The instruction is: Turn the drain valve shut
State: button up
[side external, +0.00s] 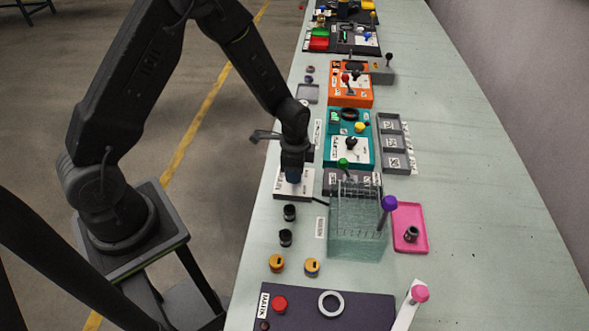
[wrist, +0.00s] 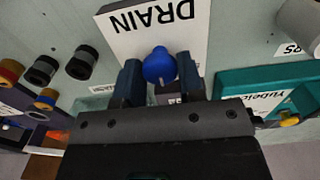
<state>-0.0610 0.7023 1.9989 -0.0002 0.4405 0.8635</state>
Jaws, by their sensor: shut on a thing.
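The drain valve is a blue knob (wrist: 159,66) on a white plate (wrist: 160,22) lettered DRAIN, seen in the wrist view. My gripper (wrist: 159,80) has its two dark fingers on either side of the knob and is shut on it. A light mark shows on the knob's near side. In the side external view my gripper (side external: 293,170) points down over the white plate (side external: 294,190).
Two black caps (side external: 289,212) and two orange caps (side external: 277,263) stand near the plate. A teal box (side external: 362,150) lies behind, and a pink tray (side external: 420,217) is farther right.

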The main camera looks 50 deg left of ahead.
jog(key=n, duration=0.4)
jog(key=shift+n, duration=2.6)
jog(key=o, duration=0.9)
notch_tip(320, 180, up, 14)
jog(key=shift+f, duration=0.1)
